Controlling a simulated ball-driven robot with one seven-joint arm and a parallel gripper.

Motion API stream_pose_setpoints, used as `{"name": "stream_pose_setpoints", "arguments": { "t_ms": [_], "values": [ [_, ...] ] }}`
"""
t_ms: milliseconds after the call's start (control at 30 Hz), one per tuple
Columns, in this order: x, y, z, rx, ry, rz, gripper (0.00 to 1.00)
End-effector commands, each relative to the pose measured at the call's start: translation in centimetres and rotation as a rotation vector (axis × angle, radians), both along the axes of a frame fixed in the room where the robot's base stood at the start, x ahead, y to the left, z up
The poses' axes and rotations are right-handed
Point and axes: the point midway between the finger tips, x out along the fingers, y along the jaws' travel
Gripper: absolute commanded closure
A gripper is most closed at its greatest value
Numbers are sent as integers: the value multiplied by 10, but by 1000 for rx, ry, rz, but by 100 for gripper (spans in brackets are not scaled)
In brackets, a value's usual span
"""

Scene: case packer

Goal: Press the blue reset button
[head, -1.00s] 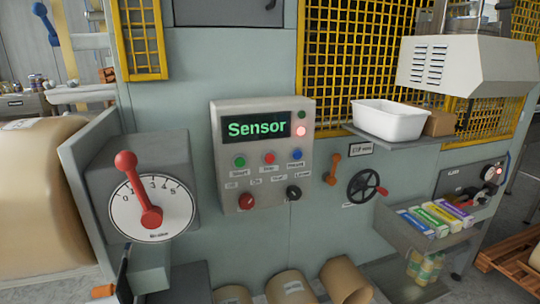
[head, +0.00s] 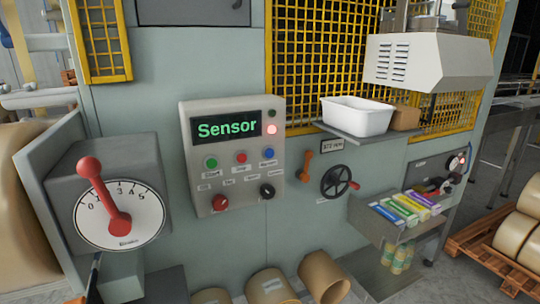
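The blue reset button (head: 268,153) is on the grey control panel (head: 236,183), at the right end of a row with a green button (head: 211,163) and a red button (head: 241,157). The label under the blue button is too small to read surely. Above the row, the panel's display (head: 227,127) reads "Sensor" in green letters. Beside the display a red lamp (head: 271,129) glows, below a dark green lamp (head: 272,113). My gripper is not in this view, and nothing covers the blue button.
A large dial with a red lever (head: 105,197) juts out left of the panel. An orange handle (head: 305,167) and a black handwheel (head: 336,182) are to its right. A white tub (head: 357,117) sits on a shelf. Cardboard tubes (head: 324,277) stand below.

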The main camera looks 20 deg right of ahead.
Motion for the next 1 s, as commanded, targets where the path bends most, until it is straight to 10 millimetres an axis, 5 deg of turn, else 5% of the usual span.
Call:
{"name": "stream_pose_setpoints", "arguments": {
  "t_ms": [467, 1000],
  "values": [
    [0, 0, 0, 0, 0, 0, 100],
    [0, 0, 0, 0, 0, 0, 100]
  ]
}}
